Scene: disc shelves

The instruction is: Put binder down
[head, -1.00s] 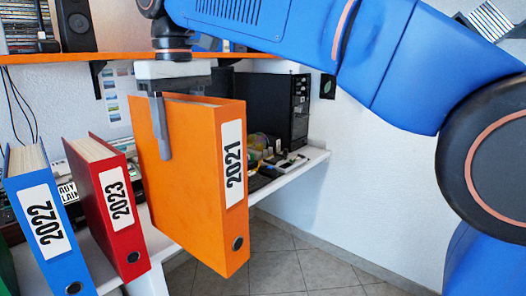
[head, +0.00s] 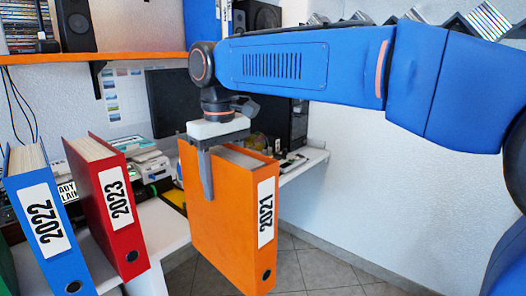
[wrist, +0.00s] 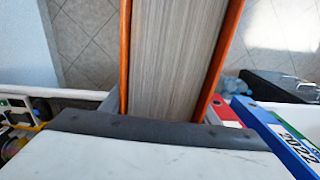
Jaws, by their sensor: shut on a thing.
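The orange binder (head: 222,215) labelled 2021 hangs upright from my gripper (head: 206,165) in the head view. My gripper is shut on the top of it, with one grey finger down its left side. In the wrist view the binder's paper block (wrist: 175,55) and orange covers show from above, with the grey gripper body (wrist: 150,130) across its near end. The binder is out past the front edge of the white desk, with floor below it.
The red binder 2023 (head: 108,190) and blue binder 2022 (head: 42,215) stand at the left. The white desk (head: 165,225) holds a keyboard, monitor (head: 180,98) and small devices. An orange shelf (head: 120,57) runs above. Tiled floor (head: 315,265) is clear at right.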

